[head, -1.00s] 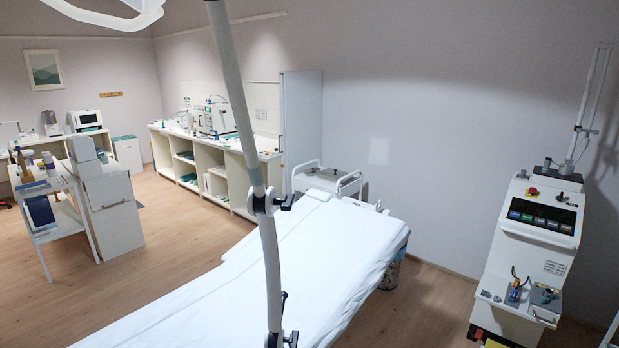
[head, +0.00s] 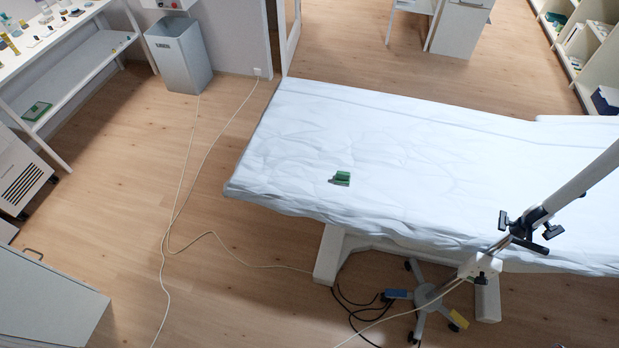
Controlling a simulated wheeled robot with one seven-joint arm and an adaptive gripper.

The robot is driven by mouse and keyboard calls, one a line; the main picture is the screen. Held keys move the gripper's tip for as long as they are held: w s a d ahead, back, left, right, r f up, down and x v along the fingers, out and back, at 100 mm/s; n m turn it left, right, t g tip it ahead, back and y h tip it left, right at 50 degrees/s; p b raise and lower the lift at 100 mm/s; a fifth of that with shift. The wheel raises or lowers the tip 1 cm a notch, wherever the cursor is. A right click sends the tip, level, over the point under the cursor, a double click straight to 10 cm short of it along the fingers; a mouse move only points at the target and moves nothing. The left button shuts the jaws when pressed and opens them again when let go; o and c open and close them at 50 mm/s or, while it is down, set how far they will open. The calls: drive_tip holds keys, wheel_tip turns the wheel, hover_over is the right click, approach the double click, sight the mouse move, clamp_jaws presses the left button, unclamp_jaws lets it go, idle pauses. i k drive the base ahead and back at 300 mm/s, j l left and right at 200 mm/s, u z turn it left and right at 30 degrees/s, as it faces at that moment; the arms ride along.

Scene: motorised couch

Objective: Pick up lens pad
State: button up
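A small green item with a greyish edge (head: 340,178) lies on the white couch (head: 420,140), near its front left part. It may be the lens pad, but it is too small in the picture to be sure. Another flat green and white item (head: 36,111) lies on the lower shelf at the far left; I cannot tell what it is. My gripper is not in view.
Loose white cables (head: 190,190) run over the wooden floor left of the couch. A stand with a wheeled base (head: 432,300) and a blue pedal-like box (head: 397,294) are at the couch's front. A grey bin (head: 180,55) stands at the back wall.

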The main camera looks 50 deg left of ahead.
sight(342, 178)
drive_tip(key=j+u, duration=0.15)
drive_tip(key=u, duration=1.6)
